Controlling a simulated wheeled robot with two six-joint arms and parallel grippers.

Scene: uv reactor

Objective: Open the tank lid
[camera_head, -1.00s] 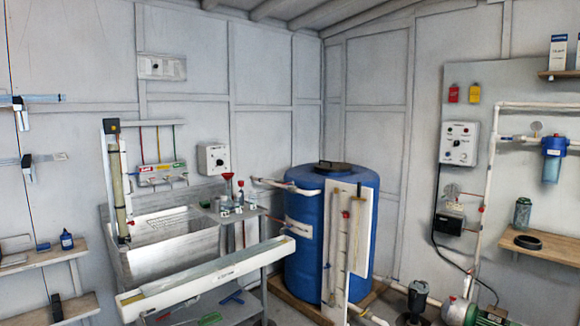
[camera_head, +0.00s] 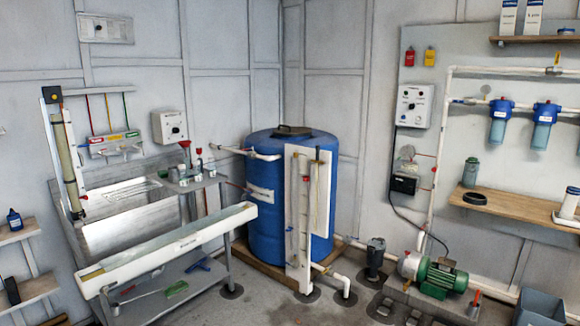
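The tank (camera_head: 262,215) is a tall blue drum standing on a wooden base near the room's corner, in the middle of the head view. Its lid (camera_head: 290,131) is a dark round piece on top of the tank and appears to lie flat and closed. A white upright panel (camera_head: 300,225) with thin tubes stands in front of the tank and hides part of its front. Neither of my grippers shows in the view.
A sink bench with a long white trough (camera_head: 170,247) stands left of the tank. A green pump (camera_head: 442,276) and pipes are on the floor to the right. A wooden shelf (camera_head: 525,207) is on the right wall. Some floor in front is clear.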

